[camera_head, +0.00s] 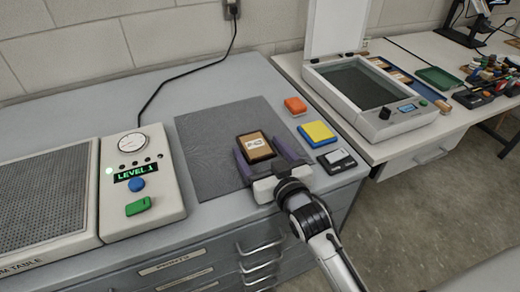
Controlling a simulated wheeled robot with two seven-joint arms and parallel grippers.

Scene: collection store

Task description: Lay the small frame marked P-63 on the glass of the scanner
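A small brown frame (257,151) with a pale label lies over the dark grey mat on the cabinet top; the label is too small to read surely. My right gripper (258,153) comes in from the front, its two purple fingers on either side of the frame. I cannot tell whether the fingers press on it or stand slightly apart, nor whether it rests on the mat. The scanner (395,127) stands on the white table at the right, lid (336,28) raised, its dark glass (352,84) bare. My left gripper is out of view.
An orange block (295,105), a yellow-and-blue block (318,132) and a black-and-white item (338,160) lie right of the mat (208,140). A control box (142,180) stands left. A gap separates cabinet and white table. A green tray (439,78) and clutter lie beyond the scanner.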

